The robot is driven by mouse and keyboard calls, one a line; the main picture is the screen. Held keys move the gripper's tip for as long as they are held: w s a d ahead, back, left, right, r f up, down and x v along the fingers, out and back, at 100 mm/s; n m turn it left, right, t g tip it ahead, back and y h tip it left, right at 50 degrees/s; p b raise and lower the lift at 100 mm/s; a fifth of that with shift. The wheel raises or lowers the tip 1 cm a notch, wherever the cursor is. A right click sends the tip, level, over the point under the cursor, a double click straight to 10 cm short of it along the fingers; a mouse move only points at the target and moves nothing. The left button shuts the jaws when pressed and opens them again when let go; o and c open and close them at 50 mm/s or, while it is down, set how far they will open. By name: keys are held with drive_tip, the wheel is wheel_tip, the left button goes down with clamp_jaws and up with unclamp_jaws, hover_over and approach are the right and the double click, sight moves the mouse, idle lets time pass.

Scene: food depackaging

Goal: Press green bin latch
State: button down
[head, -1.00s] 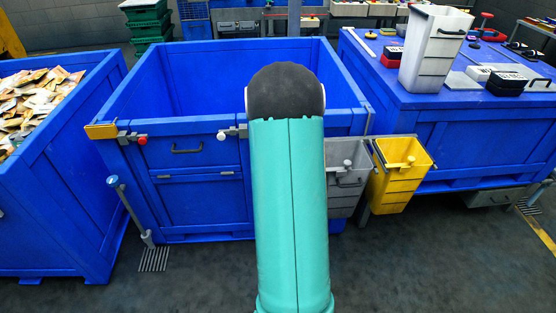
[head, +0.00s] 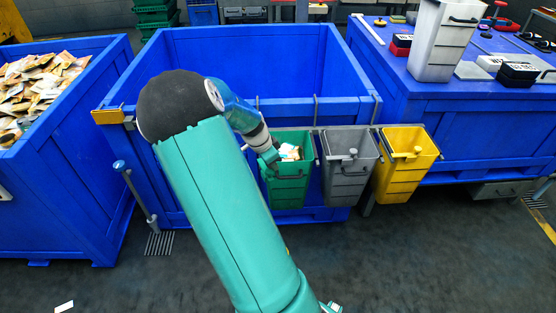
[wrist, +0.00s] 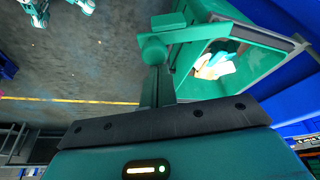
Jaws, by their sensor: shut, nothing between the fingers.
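The green bin (head: 289,192) hangs on the front of the large blue crate, left of the grey bin, with some pale packets (head: 290,152) inside. In the wrist view the green bin (wrist: 205,88) is at upper right, its open mouth showing the packets. A green rounded knob (wrist: 154,49) and a bar at the rim look like its latch. My gripper (head: 270,158) is at the bin's upper left rim; its shut, empty fingers (wrist: 158,80) end close by the knob in the wrist view. I cannot tell whether they touch. The latch is not clear in the head view.
The grey bin (head: 348,178) and yellow bin (head: 405,180) hang just to the right. The blue crate (head: 185,200) stands behind my arm. A blue crate of packets (head: 60,200) is at left; a blue table (head: 450,120) with a white bin (head: 440,45) is at right.

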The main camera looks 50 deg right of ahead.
drive_tip(key=shift+w+a+m+g, duration=0.2)
drive_tip(key=shift+a+m, duration=0.25)
drive_tip(key=shift+m, duration=0.15)
drive_tip(key=shift+w+a+m+g, duration=0.2)
drive_tip(key=shift+a+m, duration=0.2)
drive_tip(key=shift+m, duration=0.2)
drive_tip(key=shift+w+a+y, duration=0.3)
drive_tip(key=shift+a, duration=0.15)
drive_tip(key=shift+s+d, duration=0.25)
drive_tip(key=shift+d, duration=0.1)
drive_tip(key=s+d, duration=0.2)
wheel_tip(320, 180, up, 10)
hover_over(267, 171)
drive_tip(key=shift+a, duration=0.1)
